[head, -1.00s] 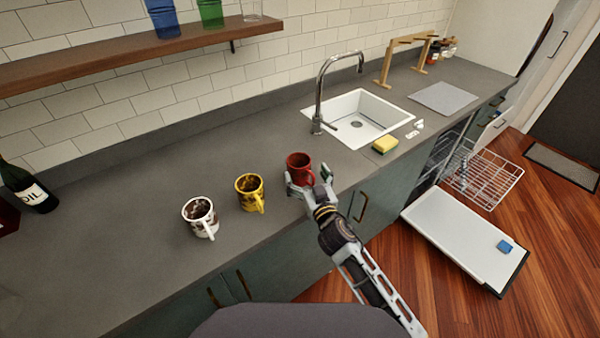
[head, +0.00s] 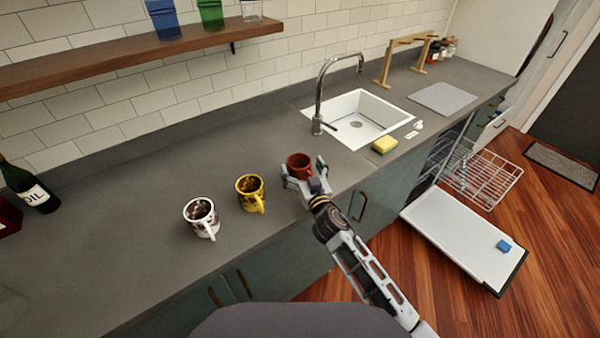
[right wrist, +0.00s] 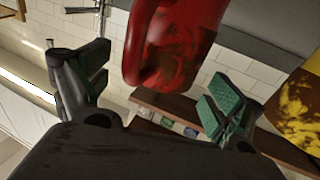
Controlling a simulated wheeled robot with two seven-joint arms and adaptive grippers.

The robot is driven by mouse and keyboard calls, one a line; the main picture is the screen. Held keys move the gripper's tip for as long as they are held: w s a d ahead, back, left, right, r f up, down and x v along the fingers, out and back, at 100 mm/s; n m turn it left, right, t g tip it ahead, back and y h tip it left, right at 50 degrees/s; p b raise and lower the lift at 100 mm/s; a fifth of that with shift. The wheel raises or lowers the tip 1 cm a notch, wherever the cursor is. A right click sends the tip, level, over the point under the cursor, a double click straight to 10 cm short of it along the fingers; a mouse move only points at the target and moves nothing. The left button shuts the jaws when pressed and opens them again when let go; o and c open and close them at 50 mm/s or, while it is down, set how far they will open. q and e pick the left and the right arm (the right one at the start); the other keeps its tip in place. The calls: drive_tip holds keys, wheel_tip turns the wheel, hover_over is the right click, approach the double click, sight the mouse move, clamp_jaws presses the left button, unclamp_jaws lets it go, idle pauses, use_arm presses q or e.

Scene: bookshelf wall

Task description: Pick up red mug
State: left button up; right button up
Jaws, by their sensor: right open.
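The red mug (head: 298,163) stands upright on the grey counter, to the right of a yellow mug. My right gripper (head: 304,177) is open at the mug's near side, with its fingers on either side of the mug's lower part in the head view. In the right wrist view the red mug (right wrist: 168,45) is large, with dark blotches, and lies ahead between the two green-padded fingertips of my right gripper (right wrist: 155,85). Gaps show between the mug and both pads. My left gripper is not in view.
A yellow mug (head: 250,190) and a white-and-brown mug (head: 202,216) stand to the left on the counter (head: 130,215). A sink (head: 378,128) with a tap and a yellow sponge (head: 385,145) lie to the right. A dishwasher door (head: 463,240) hangs open at the right.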

sight(299, 156)
drive_tip(key=shift+x, duration=1.35)
drive_tip(key=shift+c, duration=0.3)
drive_tip(key=shift+r, duration=0.1)
drive_tip(key=c, duration=1.7)
drive_tip(key=shift+c, duration=0.2)
drive_tip(key=shift+r+p, duration=0.4)
drive_tip(key=shift+r, duration=0.75)
wheel_tip(299, 156, up, 8)
drive_tip(key=shift+p, duration=0.35)
drive_tip(key=shift+f, duration=0.15)
